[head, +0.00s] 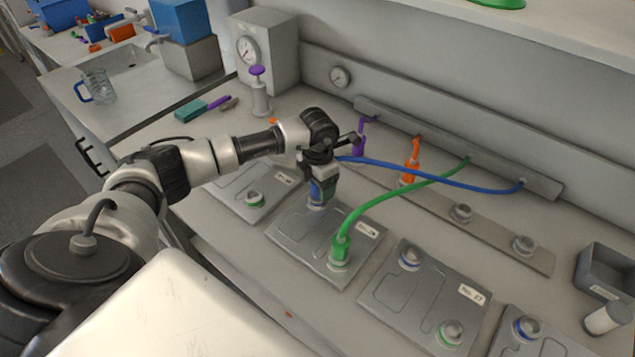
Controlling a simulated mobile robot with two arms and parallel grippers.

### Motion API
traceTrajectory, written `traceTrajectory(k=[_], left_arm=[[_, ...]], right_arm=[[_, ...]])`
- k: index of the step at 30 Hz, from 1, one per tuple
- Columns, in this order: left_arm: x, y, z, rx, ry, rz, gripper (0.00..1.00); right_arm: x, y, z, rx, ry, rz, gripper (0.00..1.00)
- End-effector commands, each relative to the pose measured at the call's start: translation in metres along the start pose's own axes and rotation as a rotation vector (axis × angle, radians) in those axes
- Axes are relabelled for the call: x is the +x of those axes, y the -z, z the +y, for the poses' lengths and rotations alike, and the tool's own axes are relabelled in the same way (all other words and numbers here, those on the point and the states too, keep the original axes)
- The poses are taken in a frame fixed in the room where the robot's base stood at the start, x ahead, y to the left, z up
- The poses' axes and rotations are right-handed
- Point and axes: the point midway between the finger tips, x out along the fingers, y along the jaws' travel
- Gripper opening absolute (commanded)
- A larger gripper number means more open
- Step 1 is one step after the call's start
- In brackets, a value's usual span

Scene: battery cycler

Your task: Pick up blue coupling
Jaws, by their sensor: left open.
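The blue coupling (323,188) stands upright at the blue-ringed port (316,203) of the second grey plate (290,232). A blue hose (440,175) runs from it to the back rail. My left gripper (320,172) is directly above the coupling and around its top, with its jaws open. The wrist hides the coupling's upper end, so I cannot tell whether the fingers touch it. My right gripper is not in view.
A green coupling (339,251) with a green hose (390,190) sits on the same plate; its hose crosses the blue one. A grey tray (608,272) is at the right.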

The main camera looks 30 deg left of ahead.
Motion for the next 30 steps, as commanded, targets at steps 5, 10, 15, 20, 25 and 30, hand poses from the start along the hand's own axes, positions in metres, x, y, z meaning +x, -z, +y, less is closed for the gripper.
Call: traceTrajectory(k=[5,10,15,20,25,30], left_arm=[[0.001,0.0,0.0,0.0,0.0,0.0,0.69],[0.001,0.0,0.0,0.0,0.0,0.0,0.48],[0.001,0.0,0.0,0.0,0.0,0.0,0.22],[0.0,0.0,0.0,0.0,0.0,-0.001,0.11],[-0.001,0.0,0.0,0.0,-0.001,-0.001,0.11],[-0.011,-0.001,0.001,0.0,-0.002,-0.005,0.11]], right_arm=[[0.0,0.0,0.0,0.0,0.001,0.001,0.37],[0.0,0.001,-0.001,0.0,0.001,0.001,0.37],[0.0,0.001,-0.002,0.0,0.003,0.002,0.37],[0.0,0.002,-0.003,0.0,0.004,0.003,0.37],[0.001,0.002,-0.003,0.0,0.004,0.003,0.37],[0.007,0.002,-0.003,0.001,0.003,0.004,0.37]])
